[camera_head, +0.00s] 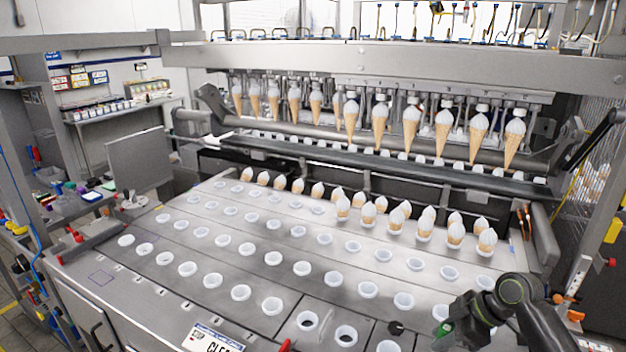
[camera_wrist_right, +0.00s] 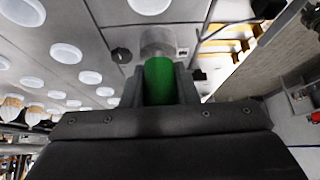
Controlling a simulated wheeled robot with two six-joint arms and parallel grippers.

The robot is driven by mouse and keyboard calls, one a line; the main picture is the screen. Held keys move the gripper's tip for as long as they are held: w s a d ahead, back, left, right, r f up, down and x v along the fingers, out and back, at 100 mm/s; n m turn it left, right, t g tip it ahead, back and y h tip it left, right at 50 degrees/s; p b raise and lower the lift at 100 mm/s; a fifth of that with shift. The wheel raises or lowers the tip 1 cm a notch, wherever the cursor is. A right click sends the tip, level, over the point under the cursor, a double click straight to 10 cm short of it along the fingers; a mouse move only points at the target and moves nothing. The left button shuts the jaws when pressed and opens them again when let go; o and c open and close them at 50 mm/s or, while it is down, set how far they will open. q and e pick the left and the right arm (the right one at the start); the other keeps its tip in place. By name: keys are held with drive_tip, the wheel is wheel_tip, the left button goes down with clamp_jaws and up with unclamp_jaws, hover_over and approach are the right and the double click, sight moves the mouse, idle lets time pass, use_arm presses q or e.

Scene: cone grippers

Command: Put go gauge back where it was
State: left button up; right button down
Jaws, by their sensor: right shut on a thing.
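The go gauge (camera_wrist_right: 160,80) is a green cylinder with a grey metal end, seen in the right wrist view. My right gripper (camera_wrist_right: 160,88) is shut on its green part, one finger on each side. The grey end points away from the gripper, over the light machine deck. In the head view a small green part of the gauge (camera_head: 445,328) shows beside my right gripper (camera_head: 450,332) at the lower right. I cannot tell whether the gauge touches the deck. My left gripper is not in view.
The sloped metal deck (camera_head: 130,270) has rows of white cups (camera_head: 272,305), some with ice cream cones (camera_head: 487,238). A black knob (camera_head: 396,327) sits near my right gripper. More cones (camera_head: 443,130) hang from grippers at the back. A cluttered bench (camera_head: 75,200) stands at the left.

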drive_tip(key=s+a+r+m+b, duration=0.1)
drive_tip(key=s+a+r+b, duration=0.2)
drive_tip(key=s+a+b, duration=0.3)
drive_tip(key=s+a, duration=0.5)
drive_tip(key=a, duration=0.1)
drive_tip(key=shift+s+r+m+t, duration=0.2)
drive_tip(key=shift+m+t, duration=0.1)
drive_tip(key=shift+t, duration=0.1)
